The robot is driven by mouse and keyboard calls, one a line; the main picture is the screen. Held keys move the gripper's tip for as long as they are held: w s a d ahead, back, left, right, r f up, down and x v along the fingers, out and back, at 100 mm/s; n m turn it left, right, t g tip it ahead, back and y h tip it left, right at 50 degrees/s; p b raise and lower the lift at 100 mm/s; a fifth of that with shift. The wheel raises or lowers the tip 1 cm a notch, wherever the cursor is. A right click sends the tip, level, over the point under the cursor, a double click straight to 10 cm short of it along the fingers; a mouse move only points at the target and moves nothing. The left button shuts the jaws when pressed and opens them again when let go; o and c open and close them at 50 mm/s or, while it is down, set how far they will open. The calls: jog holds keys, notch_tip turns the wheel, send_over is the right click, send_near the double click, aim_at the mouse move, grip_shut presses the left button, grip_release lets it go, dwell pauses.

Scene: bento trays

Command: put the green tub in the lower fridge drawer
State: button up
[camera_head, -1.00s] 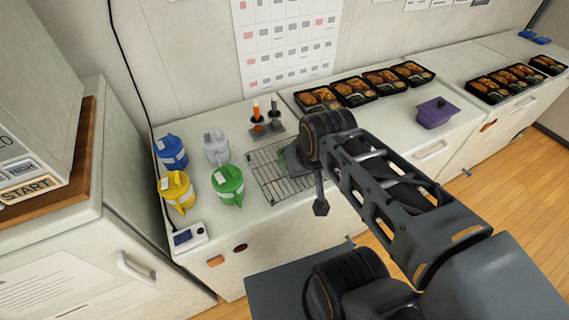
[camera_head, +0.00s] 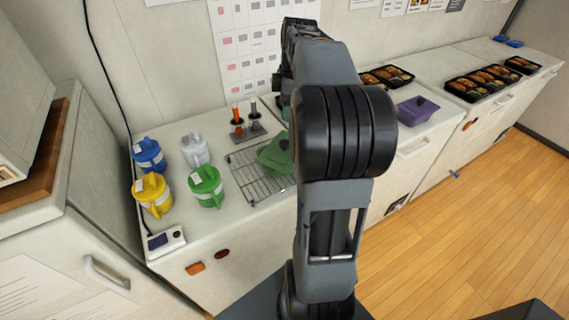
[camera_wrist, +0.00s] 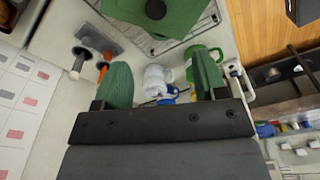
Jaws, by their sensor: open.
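The green tub (camera_head: 275,157), with a lid and a dark knob, sits on the wire rack (camera_head: 249,184) on the counter. In the wrist view the tub (camera_wrist: 178,14) shows at the top edge, cut off by the frame and beyond my fingertips. My gripper (camera_wrist: 162,76) is open, with two green fingers apart and nothing held between them. In the head view my raised arm hides most of the gripper. I cannot tell which front is the lower fridge drawer.
A green jug (camera_head: 206,185), yellow jug (camera_head: 152,194), blue jug (camera_head: 148,155) and white jug (camera_head: 195,149) stand left of the rack. A holder (camera_head: 247,132) with upright handles stands behind it. A purple tub (camera_head: 415,111) and several bento trays (camera_head: 492,81) are to the right.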

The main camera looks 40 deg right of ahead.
send_over(285, 142)
jog(key=shift+n, duration=0.3)
jog(key=f, duration=0.7)
jog(key=shift+s+d+f, duration=0.2)
jog(key=shift+d+f, duration=0.05)
jog(key=shift+f, duration=0.1)
jog(key=shift+w+a+f+p, duration=0.1)
jog(key=shift+a+f+p, duration=0.1)
jog(key=shift+f, duration=1.35)
jog(key=shift+w+a+f+p, duration=0.1)
jog(key=shift+a+f+p, duration=0.05)
jog(key=shift+f, duration=1.35)
grip_shut()
